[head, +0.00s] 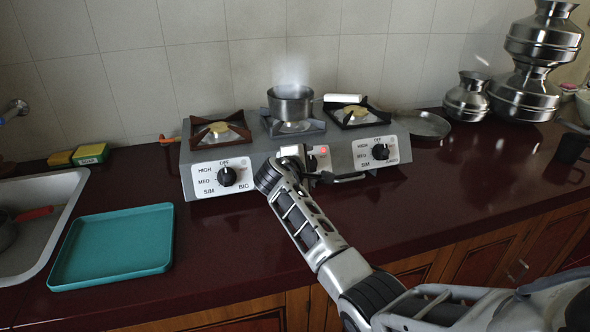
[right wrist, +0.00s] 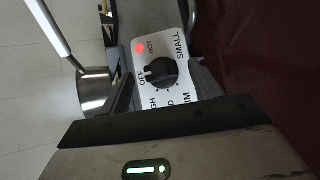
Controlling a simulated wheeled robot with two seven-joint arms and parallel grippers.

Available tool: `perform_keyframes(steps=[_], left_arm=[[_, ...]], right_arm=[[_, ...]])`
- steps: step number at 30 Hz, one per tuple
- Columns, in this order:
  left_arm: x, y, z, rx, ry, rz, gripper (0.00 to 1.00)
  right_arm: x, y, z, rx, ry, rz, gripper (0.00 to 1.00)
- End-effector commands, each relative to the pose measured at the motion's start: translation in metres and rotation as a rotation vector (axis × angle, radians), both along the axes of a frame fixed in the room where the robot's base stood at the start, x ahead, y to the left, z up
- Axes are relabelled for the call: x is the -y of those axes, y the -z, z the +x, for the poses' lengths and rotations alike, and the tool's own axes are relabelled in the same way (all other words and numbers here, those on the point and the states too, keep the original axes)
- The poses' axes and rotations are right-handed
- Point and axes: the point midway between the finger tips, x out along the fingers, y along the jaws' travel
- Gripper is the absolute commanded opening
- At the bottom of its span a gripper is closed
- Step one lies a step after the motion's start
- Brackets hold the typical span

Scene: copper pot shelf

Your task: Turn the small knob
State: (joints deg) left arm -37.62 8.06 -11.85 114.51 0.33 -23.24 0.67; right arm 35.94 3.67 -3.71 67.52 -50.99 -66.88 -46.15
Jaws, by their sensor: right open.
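The small knob (right wrist: 160,72) is black and sits on a white dial plate marked OFF, HOT and SMALL in the right wrist view. A red light glows beside the word HOT. In the head view the small knob (head: 311,163) is on the middle panel of the stove (head: 253,165), partly hidden by my right gripper (head: 312,168). In the right wrist view my right gripper (right wrist: 163,88) is open, with one finger on either side of the knob. Whether the fingers touch it I cannot tell. My left gripper is not in view.
A steaming pot (head: 290,106) with a white handle stands on the middle burner. Larger knobs (head: 227,176) (head: 380,152) flank the middle panel. A teal tray (head: 113,245) and sink lie left; metal vessels (head: 467,98) stand right. The counter right of the stove front is clear.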

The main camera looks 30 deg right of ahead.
Motion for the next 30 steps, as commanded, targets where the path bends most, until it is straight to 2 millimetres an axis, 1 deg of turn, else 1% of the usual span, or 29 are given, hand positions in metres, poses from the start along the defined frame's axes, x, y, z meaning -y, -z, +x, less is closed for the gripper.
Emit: perform_keyframes(steps=[9,15,21,30], left_arm=[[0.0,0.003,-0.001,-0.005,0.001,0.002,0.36],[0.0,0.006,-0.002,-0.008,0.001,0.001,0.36],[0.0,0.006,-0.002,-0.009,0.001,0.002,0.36],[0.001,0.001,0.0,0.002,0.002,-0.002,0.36]], right_arm=[[-0.058,-0.03,-0.04,0.002,-0.004,0.005,0.64],[-0.088,-0.046,-0.062,0.001,-0.002,0.005,0.64],[-0.104,-0.056,-0.074,0.0,0.0,0.003,0.64],[-0.107,-0.058,-0.076,-0.001,0.0,0.003,0.64]])
